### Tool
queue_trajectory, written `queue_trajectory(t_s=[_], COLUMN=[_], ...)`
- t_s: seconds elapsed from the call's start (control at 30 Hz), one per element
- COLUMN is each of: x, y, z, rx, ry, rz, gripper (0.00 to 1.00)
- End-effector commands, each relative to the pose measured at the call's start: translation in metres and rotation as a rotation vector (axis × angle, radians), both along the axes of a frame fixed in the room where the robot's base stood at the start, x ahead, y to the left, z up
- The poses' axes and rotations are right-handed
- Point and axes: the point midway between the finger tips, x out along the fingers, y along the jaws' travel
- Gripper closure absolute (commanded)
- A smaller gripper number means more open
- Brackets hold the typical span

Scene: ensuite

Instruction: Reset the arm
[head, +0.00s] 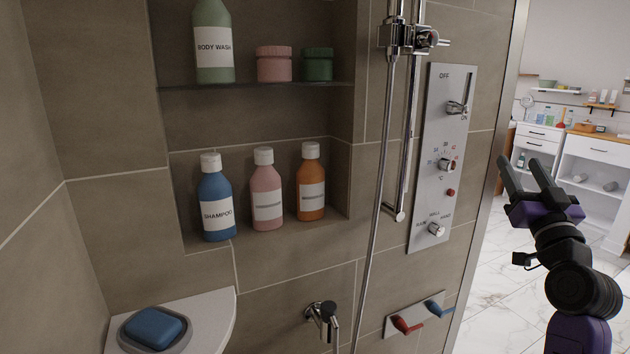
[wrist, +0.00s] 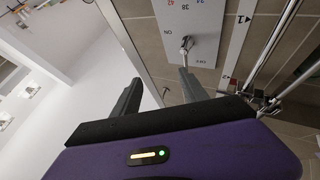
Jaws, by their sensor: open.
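My gripper (head: 526,176) is at the right of the head view, raised on my arm, with its two dark fingers spread and nothing between them. In the wrist view the fingers (wrist: 160,95) are also apart and empty. The shower control panel (head: 444,150) is on the tiled wall to the left of my gripper. In the wrist view part of this panel (wrist: 186,25) shows beyond the fingers, with a metal lever near the right fingertip. I cannot tell whether the finger touches it; in the head view the gripper looks apart from the panel.
A chrome shower rail (head: 411,120) and hose run beside the panel. Bottles, including a blue shampoo bottle (head: 216,205), stand in the wall niche. A blue soap (head: 153,327) lies in a dish on the corner ledge. White cabinets (head: 595,165) stand beyond open marble floor at right.

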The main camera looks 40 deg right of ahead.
Motion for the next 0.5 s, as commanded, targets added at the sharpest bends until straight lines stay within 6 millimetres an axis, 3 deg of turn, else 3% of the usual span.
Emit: queue_trajectory(t_s=[0.03, 0.2, 0.5], x=[0.008, 0.019, 0.016], y=[0.016, 0.072, 0.191], z=[-0.022, -0.080, -0.158], rx=[0.028, 0.087, 0.144], ry=[0.005, 0.010, 0.074], rz=[0.010, 0.037, 0.142], gripper=[0.49, 0.49, 0.49])
